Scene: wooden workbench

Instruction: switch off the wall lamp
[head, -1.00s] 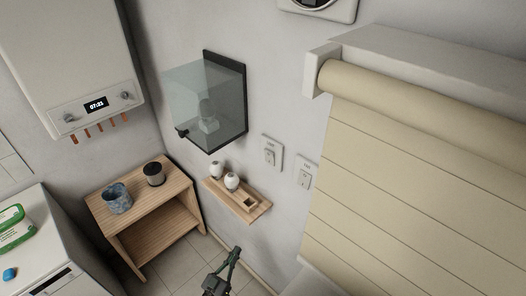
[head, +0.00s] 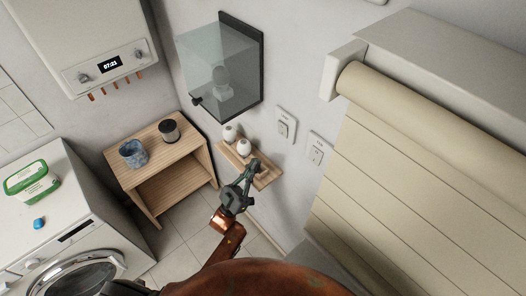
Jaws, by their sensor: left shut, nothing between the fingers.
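Two white wall switches are on the wall to the left of the blind: the left switch (head: 285,128) and the right switch (head: 316,153). Each has a small label above it that is too small to read. A dark-framed glass case (head: 240,62) on the wall holds a pale, rounded object (head: 221,82); I cannot tell whether this is the lamp. No lit lamp is plain to see. My left gripper (head: 254,165) is shut and empty, in front of the small wall shelf, below and left of the switches. My right gripper is not in view.
The wall shelf (head: 265,178) carries two white jars (head: 243,148). A washing machine (head: 75,215) is lower left; a rolled blind (head: 410,160) fills the right.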

